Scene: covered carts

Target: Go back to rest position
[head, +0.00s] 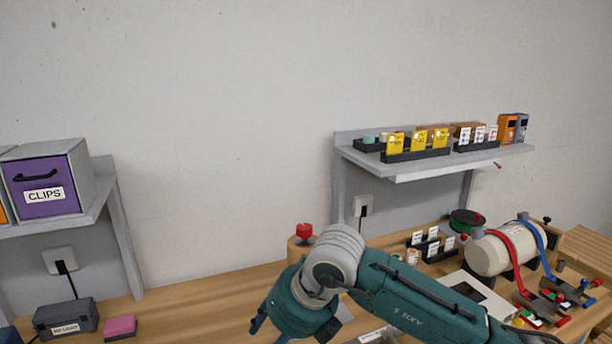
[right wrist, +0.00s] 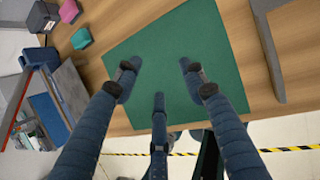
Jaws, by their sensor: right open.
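My right arm reaches in from the right in the head view and bends down over the workbench. Its hand is mostly below the bottom edge there, with only a dark finger part showing. In the right wrist view my right gripper (right wrist: 157,76) has its fingers spread apart with nothing between them. It is over a green mat (right wrist: 205,50) on the wooden bench; the gap to the mat is hard to judge. My left gripper is in neither view.
A purple CLIPS box (head: 48,188) sits on the left shelf. A dark case (head: 66,318) and a pink block (head: 120,327) lie on the bench (head: 185,300). A raised shelf (head: 420,171) holds small boxes. A white cylinder with straps (head: 487,256) stands at right.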

